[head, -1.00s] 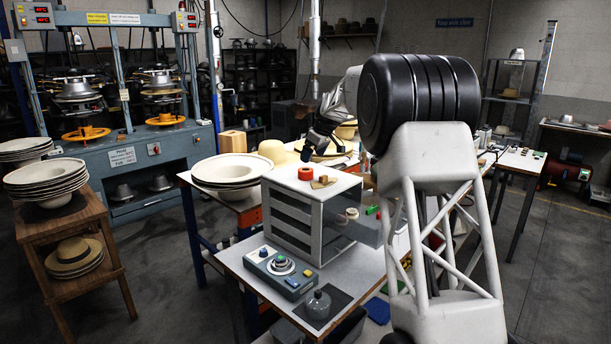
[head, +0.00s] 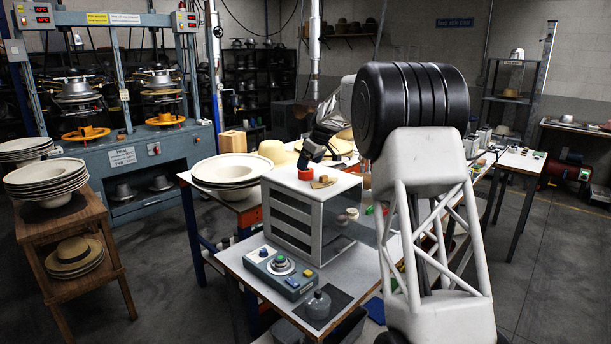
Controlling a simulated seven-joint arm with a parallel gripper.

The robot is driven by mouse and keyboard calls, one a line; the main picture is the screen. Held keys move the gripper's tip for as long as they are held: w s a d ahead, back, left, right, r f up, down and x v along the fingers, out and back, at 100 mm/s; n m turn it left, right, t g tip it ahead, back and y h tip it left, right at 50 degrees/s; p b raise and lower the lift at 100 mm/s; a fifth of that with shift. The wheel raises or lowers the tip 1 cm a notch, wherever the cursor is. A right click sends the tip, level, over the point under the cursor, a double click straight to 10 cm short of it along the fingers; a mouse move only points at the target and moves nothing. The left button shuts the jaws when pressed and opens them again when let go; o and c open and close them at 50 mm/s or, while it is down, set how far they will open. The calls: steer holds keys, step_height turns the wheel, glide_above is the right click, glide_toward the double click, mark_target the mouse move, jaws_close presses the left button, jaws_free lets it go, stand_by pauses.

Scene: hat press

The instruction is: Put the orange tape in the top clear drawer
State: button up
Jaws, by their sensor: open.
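The orange tape (head: 305,174) is a small red-orange ring lying on the white top of a drawer cabinet (head: 284,186). My gripper (head: 306,163) is open and points down right at the tape. Its fingertips are small and dark here, and I cannot tell whether they touch or straddle the ring. A clear drawer (head: 368,232) seems to stand out from the cabinet's right side. Small tan round things show through or behind its see-through wall. My arm hides part of that side.
A small brown block (head: 323,182) lies close beside the tape. Stacked cream hat forms (head: 232,170) stand left behind the cabinet. A green piece (head: 370,210) lies near the drawer.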

steer(key=shift+x, duration=2.1)
steer(key=c, duration=1.1)
steer(key=shift+r, duration=0.15)
steer(key=shift+r, duration=1.55)
steer(key=shift+s+d+r, duration=0.25)
steer(key=shift+s+d, duration=0.1)
steer(key=shift+s, duration=2.3)
steer(key=shift+s+d+r, duration=0.25)
steer(key=shift+s+d, duration=0.1)
steer(key=shift+s, duration=2.3)
steer(key=shift+s+d+r, duration=0.25)
steer(key=shift+s+d, duration=0.1)
steer(key=shift+s, duration=2.3)
